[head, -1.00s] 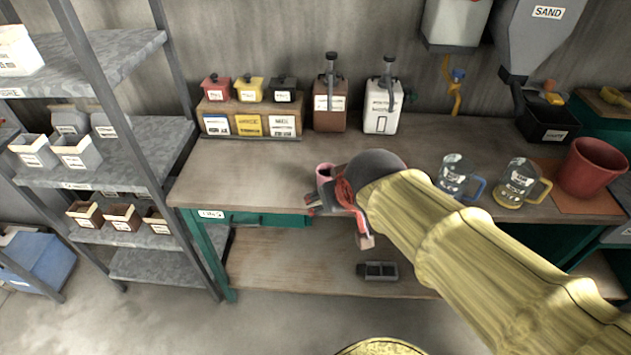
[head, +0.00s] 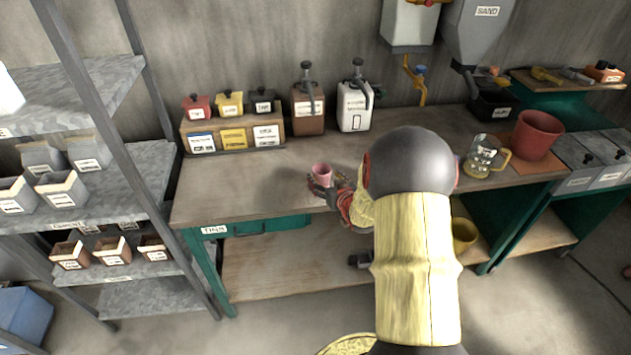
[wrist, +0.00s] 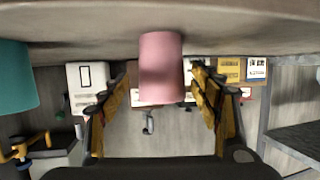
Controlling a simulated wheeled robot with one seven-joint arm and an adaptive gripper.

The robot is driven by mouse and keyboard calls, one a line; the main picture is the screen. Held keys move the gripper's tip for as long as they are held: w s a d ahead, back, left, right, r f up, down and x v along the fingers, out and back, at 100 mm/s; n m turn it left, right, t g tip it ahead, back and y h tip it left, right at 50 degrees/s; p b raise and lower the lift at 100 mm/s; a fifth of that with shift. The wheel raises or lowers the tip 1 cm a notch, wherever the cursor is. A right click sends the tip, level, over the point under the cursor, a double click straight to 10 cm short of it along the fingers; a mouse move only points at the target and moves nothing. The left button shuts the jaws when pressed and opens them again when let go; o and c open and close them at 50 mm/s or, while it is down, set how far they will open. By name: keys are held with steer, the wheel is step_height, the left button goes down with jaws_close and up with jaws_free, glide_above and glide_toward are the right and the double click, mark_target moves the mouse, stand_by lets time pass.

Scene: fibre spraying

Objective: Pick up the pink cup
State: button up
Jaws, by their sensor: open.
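The pink cup (head: 322,173) stands near the front edge of the workbench, left of my arm in the head view. In the wrist view, which looks upside down, the pink cup (wrist: 161,68) is between the two yellow-and-black fingers of my gripper (wrist: 160,98). The fingers are open, with visible space on both sides of the cup. In the head view my gripper (head: 324,189) is low at the cup, and the cup hides part of the fingers. Whether a finger touches the cup cannot be told.
The workbench (head: 235,185) is clear to the left of the cup. Labelled boxes (head: 232,137), a brown pump bottle (head: 308,108) and a white one (head: 354,107) stand at the back. A glass mug (head: 484,157) and red pot (head: 537,134) are right. Shelves (head: 113,190) stand left.

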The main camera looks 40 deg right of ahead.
mark_target(319, 173)
steer(key=x, duration=0.2)
steer(key=b+x, duration=0.1)
steer(key=x, duration=0.1)
steer(key=b+x, duration=0.1)
steer(key=x, duration=0.1)
steer(key=shift+a+f, duration=0.1)
steer(key=shift+f, duration=0.25)
steer(key=shift+w+d+f, duration=0.1)
steer(key=shift+w+d, duration=0.15)
steer(key=shift+w, duration=0.4)
steer(key=c, duration=1.2)
steer(key=shift+c, duration=0.2)
